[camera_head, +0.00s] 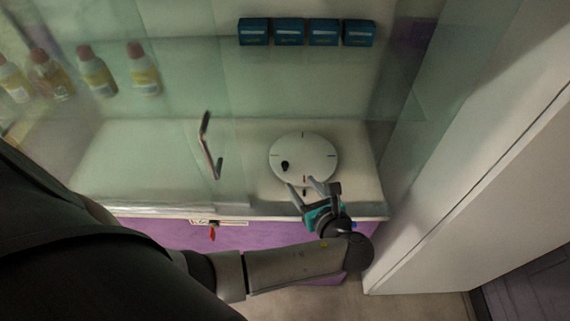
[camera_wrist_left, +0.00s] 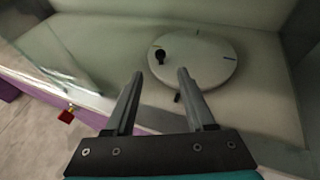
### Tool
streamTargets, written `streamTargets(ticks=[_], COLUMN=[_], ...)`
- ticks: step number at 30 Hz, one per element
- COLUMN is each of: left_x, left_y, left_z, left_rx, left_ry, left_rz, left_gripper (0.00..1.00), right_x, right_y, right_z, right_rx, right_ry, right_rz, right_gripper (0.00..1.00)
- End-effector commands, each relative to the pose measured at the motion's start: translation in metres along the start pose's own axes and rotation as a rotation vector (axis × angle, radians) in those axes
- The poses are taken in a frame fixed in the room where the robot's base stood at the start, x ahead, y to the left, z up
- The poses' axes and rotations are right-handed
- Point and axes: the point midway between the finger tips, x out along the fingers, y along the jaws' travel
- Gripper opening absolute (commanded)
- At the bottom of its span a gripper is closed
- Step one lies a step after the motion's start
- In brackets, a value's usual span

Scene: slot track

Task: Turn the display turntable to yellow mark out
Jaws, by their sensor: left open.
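The display turntable (camera_head: 310,153) is a white disc on the pale shelf behind glass. A black knob (camera_head: 285,165) stands on its left part; it also shows in the left wrist view (camera_wrist_left: 160,57). A small dark pointer (camera_head: 304,192) lies on the shelf just in front of the disc. My left gripper (camera_head: 301,184) is open and empty at the disc's front edge, its fingers pointing toward it.
A glass panel with a metal handle (camera_head: 207,145) stands left of the turntable. A red-tagged key (camera_head: 212,232) hangs at the shelf's front edge. Several blue boxes (camera_head: 289,31) and bottles (camera_head: 144,68) stand farther back. A white panel (camera_head: 470,170) bounds the right.

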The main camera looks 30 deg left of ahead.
Motion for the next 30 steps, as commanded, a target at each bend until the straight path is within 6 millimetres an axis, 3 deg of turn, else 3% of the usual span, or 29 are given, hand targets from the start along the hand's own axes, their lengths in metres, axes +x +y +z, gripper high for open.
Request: streamTargets(ticks=[9, 15, 21, 30], left_x=[0.072, 0.106, 0.122, 0.123], left_y=[0.001, 0.001, 0.000, 0.000], left_z=[-0.002, -0.002, -0.002, -0.001], left_rx=[-0.002, -0.003, -0.004, -0.004], left_ry=[-0.001, 0.001, 0.003, 0.004], left_rz=[0.003, 0.001, 0.000, 0.000], left_gripper=[0.55, 0.55, 0.55, 0.55], right_x=[0.019, 0.029, 0.032, 0.032], right_y=[-0.001, -0.001, -0.001, -0.001], right_z=[0.002, 0.003, 0.003, 0.003], right_rx=[0.000, 0.000, 0.000, 0.001], right_ry=[0.000, 0.000, 0.000, 0.000], right_rz=[0.000, 0.000, 0.000, 0.000], right_gripper=[1.00, 1.00, 1.00, 1.00])
